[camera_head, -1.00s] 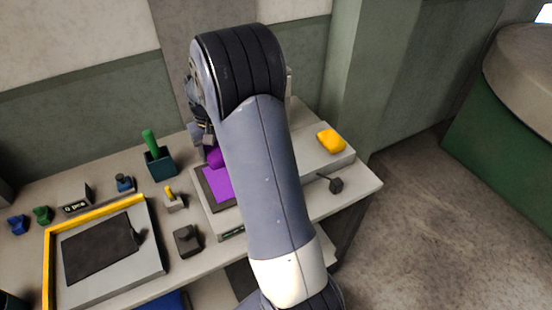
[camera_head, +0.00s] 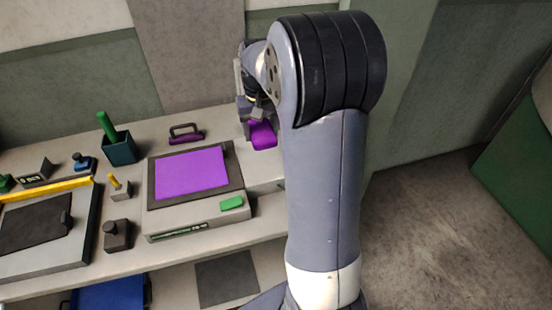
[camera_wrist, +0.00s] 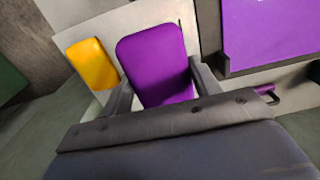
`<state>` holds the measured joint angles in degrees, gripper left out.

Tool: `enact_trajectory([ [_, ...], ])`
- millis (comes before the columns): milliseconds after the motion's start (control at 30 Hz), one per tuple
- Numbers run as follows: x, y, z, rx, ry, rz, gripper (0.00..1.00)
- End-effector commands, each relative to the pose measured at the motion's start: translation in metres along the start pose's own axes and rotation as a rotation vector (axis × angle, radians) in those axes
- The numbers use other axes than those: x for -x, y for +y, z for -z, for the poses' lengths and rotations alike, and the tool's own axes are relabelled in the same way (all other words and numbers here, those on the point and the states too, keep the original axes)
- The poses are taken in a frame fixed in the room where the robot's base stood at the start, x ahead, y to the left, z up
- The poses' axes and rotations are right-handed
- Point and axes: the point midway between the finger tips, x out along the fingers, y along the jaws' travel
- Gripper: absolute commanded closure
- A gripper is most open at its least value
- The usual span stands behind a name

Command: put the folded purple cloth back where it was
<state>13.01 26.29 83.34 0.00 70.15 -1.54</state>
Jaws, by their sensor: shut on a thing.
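The folded purple cloth (camera_head: 262,135) is a rounded, padded-looking block. My gripper (camera_head: 257,120) is shut on it, beyond the back right corner of the grey device with the purple panel. In the wrist view the cloth (camera_wrist: 152,62) sits between the two fingers of my gripper (camera_wrist: 162,88), over a pale slab (camera_wrist: 125,30). A folded yellow cloth (camera_wrist: 92,64) lies on that slab to its left, with a narrow gap in the picture. I cannot tell whether the purple cloth touches the slab. In the head view my arm hides the yellow cloth.
The grey device with its purple panel (camera_head: 190,174) and green button (camera_head: 232,203) stands left of the slab (camera_head: 266,168). A purple handle (camera_head: 185,134) lies behind it. A teal cup with a green stick (camera_head: 119,148) and a dark knob block (camera_head: 117,235) stand further left.

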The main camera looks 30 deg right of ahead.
Motion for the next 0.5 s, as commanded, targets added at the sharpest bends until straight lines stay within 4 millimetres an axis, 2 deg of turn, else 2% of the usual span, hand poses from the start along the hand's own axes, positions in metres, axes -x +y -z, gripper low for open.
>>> enact_trajectory([
  [200,-0.041,0.0,-0.002,0.0,-0.007,0.0,0.6],
  [500,-0.076,0.0,-0.002,0.0,-0.007,0.0,0.6],
])
